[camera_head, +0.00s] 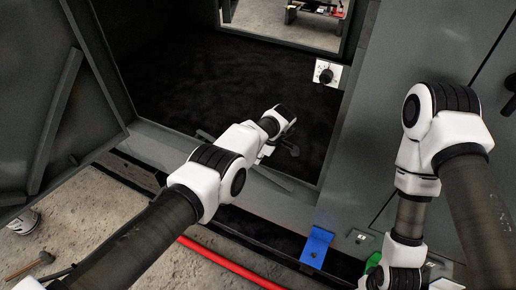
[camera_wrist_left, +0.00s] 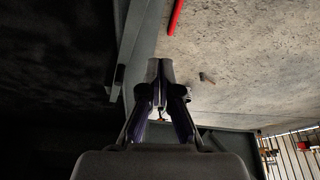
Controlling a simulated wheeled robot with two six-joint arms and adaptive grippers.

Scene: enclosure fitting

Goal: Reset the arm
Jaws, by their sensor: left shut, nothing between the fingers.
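My left arm comes in from the lower left and reaches into the dark opening of the grey enclosure (camera_head: 265,195) in the head view. My left gripper (camera_head: 290,148) is small there and partly hidden by its wrist. In the left wrist view the two fingers of the left gripper (camera_wrist_left: 160,72) meet at the tips, with nothing held between them. My right arm is bent at the right of the head view and runs down to the bottom edge. Its gripper is not visible.
A white panel with a black knob (camera_head: 325,73) sits on the enclosure's right side. A blue bracket (camera_head: 316,247) is at the front edge. A red bar (camera_head: 222,262) and a hammer (camera_head: 30,266) lie on the concrete floor. An open grey door (camera_head: 50,90) stands at the left.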

